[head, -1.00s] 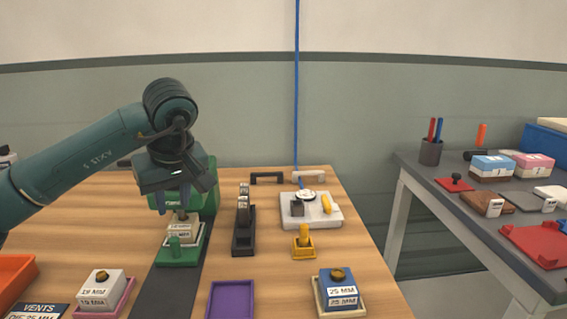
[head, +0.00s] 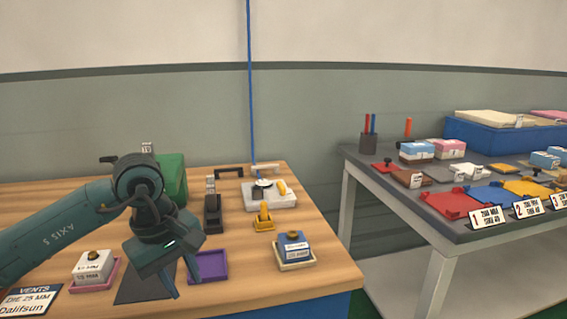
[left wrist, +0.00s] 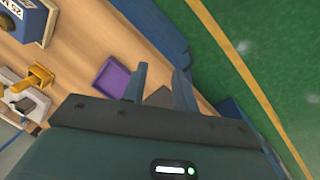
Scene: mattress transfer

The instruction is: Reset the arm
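My left arm comes in from the left in the head view. Its gripper (head: 179,281) hangs low near the table's front edge, in front of the purple tray (head: 209,266). The left wrist view shows the two blue-grey fingers (left wrist: 160,85) spread apart with nothing between them. The purple tray (left wrist: 112,80) lies beside the fingers there, apart from them. My left arm hides part of the green machine (head: 171,178) and the place in front of it. My right gripper is in neither view.
The wooden table (head: 330,270) holds a white block on a pink tray (head: 95,268), a blue block on a cream tray (head: 294,250), a yellow stamp (head: 264,218) and a white plate (head: 262,202). A grey table (head: 430,215) with several coloured trays stands right. Green floor (left wrist: 260,40) lies beyond the edge.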

